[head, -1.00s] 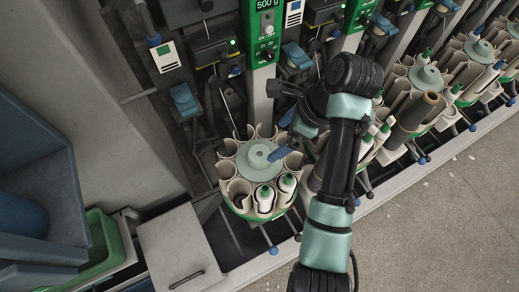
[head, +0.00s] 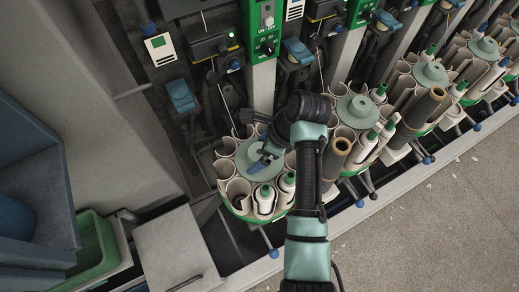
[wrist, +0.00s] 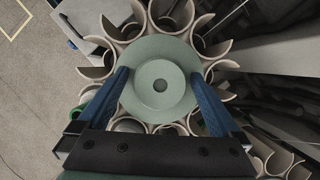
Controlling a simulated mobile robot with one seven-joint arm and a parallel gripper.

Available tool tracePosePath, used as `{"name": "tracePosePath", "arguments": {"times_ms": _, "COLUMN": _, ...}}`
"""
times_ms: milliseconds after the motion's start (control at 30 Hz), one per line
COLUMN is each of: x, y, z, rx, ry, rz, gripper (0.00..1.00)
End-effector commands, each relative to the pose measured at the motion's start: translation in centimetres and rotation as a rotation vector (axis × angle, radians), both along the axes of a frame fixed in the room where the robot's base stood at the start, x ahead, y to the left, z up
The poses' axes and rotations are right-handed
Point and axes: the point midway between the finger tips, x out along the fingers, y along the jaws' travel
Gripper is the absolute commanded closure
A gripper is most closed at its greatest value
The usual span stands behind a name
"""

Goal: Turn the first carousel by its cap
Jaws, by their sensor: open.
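My gripper (head: 262,163) is over the cap. In the wrist view its blue fingers (wrist: 160,80) are open, one on each side of the hub, reaching the disc's left and right edges. I cannot tell whether they touch it.
A second carousel (head: 357,112) with cups, bobbins and a brown tube (head: 336,155) stands close to the right, and more follow along the machine. Green control panels (head: 265,32) rise behind. A grey box (head: 177,250) and a green bin (head: 92,250) are at the lower left.

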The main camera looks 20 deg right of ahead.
Motion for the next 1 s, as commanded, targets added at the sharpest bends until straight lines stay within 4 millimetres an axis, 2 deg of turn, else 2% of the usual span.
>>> {"name": "tracePosePath", "arguments": {"times_ms": 133, "x": -0.01, "y": 0.01, "z": 0.00, "rx": 0.000, "ry": 0.000, "rz": 0.000, "gripper": 0.00}}
{"name": "tracePosePath", "arguments": {"times_ms": 167, "x": -0.01, "y": 0.01, "z": 0.00, "rx": 0.000, "ry": 0.000, "rz": 0.000, "gripper": 0.04}}
{"name": "tracePosePath", "arguments": {"times_ms": 700, "x": -0.02, "y": 0.00, "z": 0.05, "rx": 0.001, "ry": 0.001, "rz": 0.000, "gripper": 1.00}}
{"name": "tracePosePath", "arguments": {"times_ms": 1000, "x": -0.06, "y": 0.16, "z": 0.14, "rx": 0.001, "ry": 0.001, "rz": 0.004, "gripper": 1.00}}
